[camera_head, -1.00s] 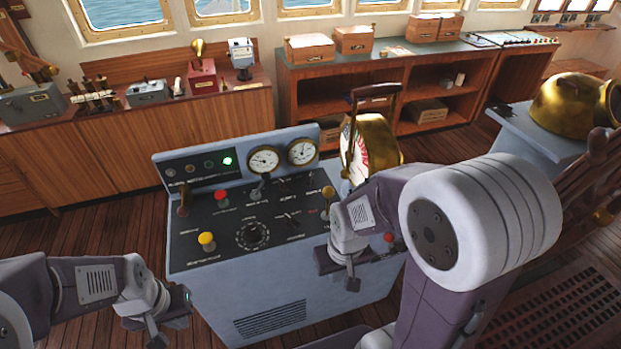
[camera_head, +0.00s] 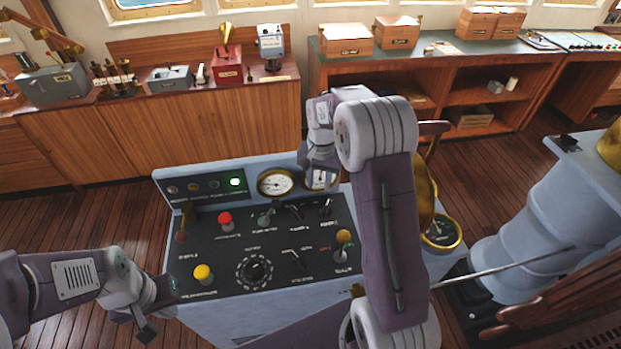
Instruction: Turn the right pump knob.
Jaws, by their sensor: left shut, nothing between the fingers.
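The control console (camera_head: 215,262) stands in front of me with a dark, slanted top panel. Small black knobs sit along the panel's upper row, one (camera_head: 326,208) at the right and one (camera_head: 296,211) left of it. Their labels are too small to read surely, so I cannot tell which is the right pump knob. My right gripper (camera_head: 318,172) hangs above the console's back edge, in front of the right gauge and above the rightmost knob, apart from it. Its fingers are not clear. My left gripper (camera_head: 146,330) is shut and empty, left of the console.
The panel also carries a red knob (camera_head: 225,218), yellow knobs (camera_head: 203,272) and a round black dial (camera_head: 255,270). My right arm covers the panel's right side. Wooden cabinets (camera_head: 150,140) line the back.

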